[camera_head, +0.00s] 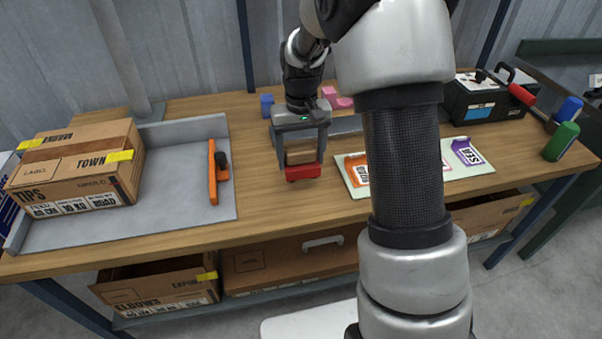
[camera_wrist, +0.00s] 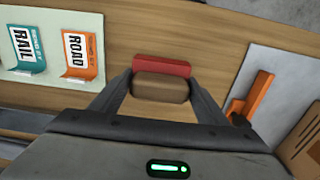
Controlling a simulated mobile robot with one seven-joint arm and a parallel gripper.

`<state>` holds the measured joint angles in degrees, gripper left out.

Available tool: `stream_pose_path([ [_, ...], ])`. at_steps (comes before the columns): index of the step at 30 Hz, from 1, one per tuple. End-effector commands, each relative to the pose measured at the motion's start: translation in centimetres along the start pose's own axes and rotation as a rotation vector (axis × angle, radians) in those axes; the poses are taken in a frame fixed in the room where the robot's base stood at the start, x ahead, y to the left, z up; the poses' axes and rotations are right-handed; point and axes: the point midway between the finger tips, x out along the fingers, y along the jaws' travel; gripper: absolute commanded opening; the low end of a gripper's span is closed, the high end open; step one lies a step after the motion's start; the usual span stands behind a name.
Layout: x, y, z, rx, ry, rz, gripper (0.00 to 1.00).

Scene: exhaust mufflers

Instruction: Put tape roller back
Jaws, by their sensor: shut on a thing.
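The tape roller (camera_head: 303,173), a brown block-like body with a red strip along its far edge, is between the fingers of my gripper (camera_head: 301,160). My gripper is shut on it. In the wrist view the brown body (camera_wrist: 160,87) and red strip (camera_wrist: 162,66) sit between the two dark fingers. The fingers point down over the middle of the wooden table (camera_head: 262,215). I cannot tell whether the roller touches the tabletop or hangs just above it.
A grey tray (camera_head: 180,205) at the left holds a cardboard box (camera_head: 75,170) and an orange tool (camera_head: 213,175). A pale board with labels (camera_head: 478,172) lies right of my gripper. A black toolbox (camera_head: 485,98) and green cylinder (camera_head: 561,142) stand at the right. Open boxes sit below.

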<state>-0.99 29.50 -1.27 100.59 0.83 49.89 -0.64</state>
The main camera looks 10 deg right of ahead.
Motion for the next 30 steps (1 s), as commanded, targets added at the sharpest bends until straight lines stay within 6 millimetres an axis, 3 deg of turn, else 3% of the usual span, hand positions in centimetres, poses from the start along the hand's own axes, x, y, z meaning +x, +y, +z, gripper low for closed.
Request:
stream_pose_path([
  [11,4.2,0.0,0.1,0.000,-0.002,0.000,0.36],
  [22,4.6,0.0,0.0,0.000,0.001,0.000,0.36],
  [23,4.6,0.0,0.0,0.000,0.001,0.000,0.70],
  [24,4.5,0.0,0.0,0.000,0.001,0.000,0.77],
  [26,4.5,0.0,0.0,0.000,0.001,0.000,0.87],
  [30,4.5,0.0,0.0,0.000,0.001,0.000,0.87],
])
